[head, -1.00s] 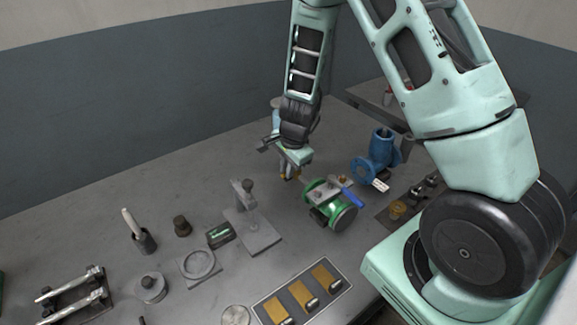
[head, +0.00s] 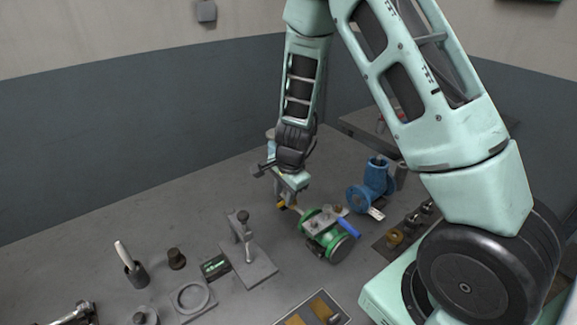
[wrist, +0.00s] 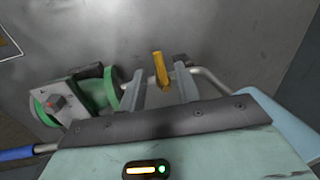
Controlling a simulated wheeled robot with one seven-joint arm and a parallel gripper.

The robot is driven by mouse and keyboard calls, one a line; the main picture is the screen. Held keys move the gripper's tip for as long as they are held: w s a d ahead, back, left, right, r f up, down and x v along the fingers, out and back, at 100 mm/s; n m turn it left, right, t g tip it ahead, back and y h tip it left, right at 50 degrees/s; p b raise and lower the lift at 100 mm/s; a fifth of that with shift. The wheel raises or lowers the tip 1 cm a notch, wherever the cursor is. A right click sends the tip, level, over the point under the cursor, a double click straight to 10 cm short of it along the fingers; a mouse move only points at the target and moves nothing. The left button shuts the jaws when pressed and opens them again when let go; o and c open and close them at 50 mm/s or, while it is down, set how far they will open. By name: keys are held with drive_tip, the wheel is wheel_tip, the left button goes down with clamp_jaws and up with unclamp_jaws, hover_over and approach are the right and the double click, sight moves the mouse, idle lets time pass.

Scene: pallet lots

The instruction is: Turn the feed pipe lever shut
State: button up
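The green valve body (head: 328,240) stands on the bench, with a blue-handled lever (head: 348,227) on its right side. The valve also shows at the left of the wrist view (wrist: 85,95), with the blue handle (wrist: 16,154) at the lower left edge. My gripper (head: 289,200) points down just left of and behind the valve. In the wrist view its two grey fingers (wrist: 160,72) are apart. A yellow piece (wrist: 161,69) shows between the fingertips, with gaps on both sides. A bent metal rod (wrist: 210,79) runs right of the fingers. Whether the yellow piece belongs to the valve is unclear.
A blue pipe fitting (head: 372,188) stands right of the valve. A grey stand with a knobbed post (head: 247,258) is to its left, near a ring plate (head: 190,298) and a cup with a white handle (head: 136,272). The bench behind the stand is clear.

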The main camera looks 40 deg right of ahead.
drive_tip(key=s+r+p, duration=0.3)
drive_tip(key=r, duration=1.2)
drive_tip(key=shift+d, duration=0.15)
drive_tip(key=shift+r, duration=0.1)
drive_tip(key=s+a+n+g+y+b, duration=0.1)
drive_tip(key=s+a+n+b, duration=0.1)
drive_tip(key=s+a+n, duration=0.5)
drive_tip(key=s+a+n+g+y+b, duration=0.1)
drive_tip(key=s+a+n, duration=0.4)
drive_tip(key=a, duration=0.4)
drive_tip(key=s+a+r+n+h+b, duration=0.1)
drive_tip(key=s+a+n, duration=0.3)
drive_tip(key=s+n, duration=0.7)
drive_tip(key=shift+s+a+n+h+b, duration=0.3)
drive_tip(key=shift+a+n+b, duration=0.1)
drive_tip(key=shift+n, duration=0.3)
